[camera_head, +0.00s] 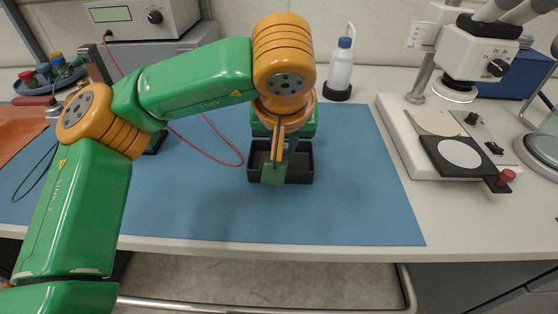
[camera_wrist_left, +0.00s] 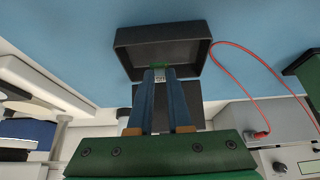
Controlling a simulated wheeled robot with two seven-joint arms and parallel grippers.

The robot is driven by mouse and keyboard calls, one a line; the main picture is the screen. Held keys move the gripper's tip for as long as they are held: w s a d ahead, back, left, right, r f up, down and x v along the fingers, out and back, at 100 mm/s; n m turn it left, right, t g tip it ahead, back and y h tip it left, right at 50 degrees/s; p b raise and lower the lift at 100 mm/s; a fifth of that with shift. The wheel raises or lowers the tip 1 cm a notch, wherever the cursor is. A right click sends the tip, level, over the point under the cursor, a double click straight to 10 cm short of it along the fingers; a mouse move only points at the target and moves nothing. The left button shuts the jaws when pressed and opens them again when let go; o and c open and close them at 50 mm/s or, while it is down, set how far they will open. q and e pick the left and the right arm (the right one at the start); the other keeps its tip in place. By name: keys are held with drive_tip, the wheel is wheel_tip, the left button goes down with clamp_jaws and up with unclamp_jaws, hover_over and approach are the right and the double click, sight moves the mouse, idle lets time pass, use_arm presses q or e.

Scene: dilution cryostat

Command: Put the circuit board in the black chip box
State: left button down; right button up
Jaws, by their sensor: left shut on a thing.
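The black chip box (camera_head: 301,176) sits open on the blue mat, below my left gripper. It also shows in the left wrist view (camera_wrist_left: 165,36), with its open inside facing the camera. My left gripper (camera_head: 277,152) points down over the box, shut on the green circuit board (camera_head: 272,174). In the head view the board hangs upright and overlaps the box's front wall. In the left wrist view the board (camera_wrist_left: 160,66) shows edge-on at the fingertips, with a silvery patch. How far it is above the box floor is unclear. My right gripper is not in view.
A blue mat (camera_head: 350,215) covers the table, clear in front of the box. A white bottle (camera_head: 341,65) stands behind, a microscope (camera_head: 470,60) at right, an instrument (camera_head: 140,18) at back left. A red cable (camera_head: 215,130) lies left of the box.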

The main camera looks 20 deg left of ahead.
use_arm(q)
drive_tip(key=f, duration=0.3)
drive_tip(key=shift+w+a+f, duration=0.1)
drive_tip(key=shift+a+f, duration=0.2)
drive_tip(key=shift+f, duration=0.4)
drive_tip(key=c, duration=0.8)
unclamp_jaws()
drive_tip(key=shift+c, duration=0.2)
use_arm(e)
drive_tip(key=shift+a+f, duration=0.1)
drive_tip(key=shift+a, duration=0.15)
use_arm(q)
drive_tip(key=shift+r, duration=0.2)
drive_tip(key=v, duration=1.2)
drive_tip(key=shift+p, duration=0.45)
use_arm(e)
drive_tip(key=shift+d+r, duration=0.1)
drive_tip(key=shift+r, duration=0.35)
